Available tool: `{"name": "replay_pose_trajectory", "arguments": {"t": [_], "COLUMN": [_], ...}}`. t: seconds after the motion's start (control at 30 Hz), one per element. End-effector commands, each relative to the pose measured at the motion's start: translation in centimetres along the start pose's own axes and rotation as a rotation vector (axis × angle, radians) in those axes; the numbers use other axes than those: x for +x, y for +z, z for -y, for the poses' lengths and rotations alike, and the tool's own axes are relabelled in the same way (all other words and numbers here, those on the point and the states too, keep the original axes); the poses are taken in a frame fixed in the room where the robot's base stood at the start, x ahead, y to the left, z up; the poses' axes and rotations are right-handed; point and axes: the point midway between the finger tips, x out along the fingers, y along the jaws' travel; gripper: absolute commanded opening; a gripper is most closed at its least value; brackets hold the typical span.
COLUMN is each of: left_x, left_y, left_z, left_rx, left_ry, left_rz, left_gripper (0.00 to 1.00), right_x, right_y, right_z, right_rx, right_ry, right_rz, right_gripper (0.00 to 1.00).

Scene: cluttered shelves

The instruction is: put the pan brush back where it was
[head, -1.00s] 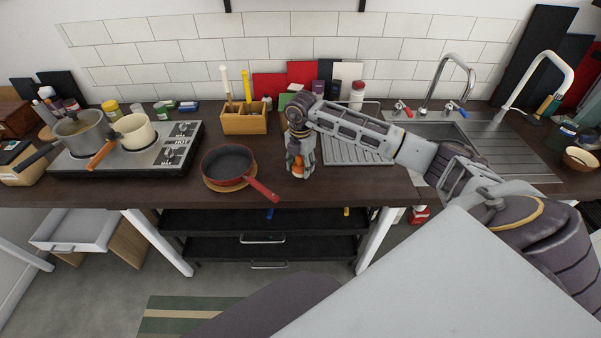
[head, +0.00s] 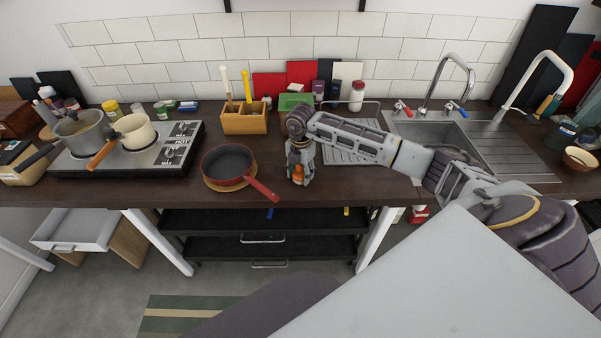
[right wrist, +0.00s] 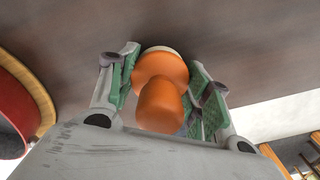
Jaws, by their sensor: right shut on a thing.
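The pan brush has an orange knob-like handle and a pale rim at its far end. It shows between the fingers in the right wrist view (right wrist: 162,95) and as a small orange patch in the head view (head: 298,174). My right gripper (head: 299,177) is shut on it, just right of the red pan's handle, near the front of the dark counter. Its green-padded fingers (right wrist: 160,88) stand on both sides of the handle. The brush's underside is hidden, so I cannot tell whether it touches the counter. My left gripper is not in view.
A red pan (head: 228,163) lies on a round wooden board left of the gripper. A wooden utensil holder (head: 244,123) stands behind, and a ribbed metal drainboard (head: 350,150) lies to the right. The counter's front edge is close below the gripper.

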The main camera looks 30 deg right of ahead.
Motion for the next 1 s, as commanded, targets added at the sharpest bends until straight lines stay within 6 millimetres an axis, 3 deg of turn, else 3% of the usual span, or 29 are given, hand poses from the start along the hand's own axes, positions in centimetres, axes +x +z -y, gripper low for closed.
{"name": "replay_pose_trajectory", "arguments": {"t": [0.1, 0.13, 0.3, 0.77, 1.0], "left_x": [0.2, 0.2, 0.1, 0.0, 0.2], "left_y": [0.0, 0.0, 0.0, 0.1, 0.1], "left_z": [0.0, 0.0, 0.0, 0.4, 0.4], "left_rx": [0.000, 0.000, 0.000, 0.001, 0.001], "left_ry": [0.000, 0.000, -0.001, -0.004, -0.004], "left_rz": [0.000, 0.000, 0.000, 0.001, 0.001], "left_gripper": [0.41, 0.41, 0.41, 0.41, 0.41], "right_x": [0.3, 0.3, 0.2, -0.1, -2.1], "right_y": [0.0, 0.0, 0.0, 0.0, 0.1], "right_z": [0.0, 0.0, 0.0, 0.0, -0.1], "right_rx": [0.000, 0.000, 0.000, 0.000, 0.001], "right_ry": [0.000, 0.000, 0.000, 0.000, 0.003], "right_rz": [0.000, 0.000, 0.000, 0.000, 0.001], "right_gripper": [0.22, 0.51, 0.70, 0.70, 0.70]}}
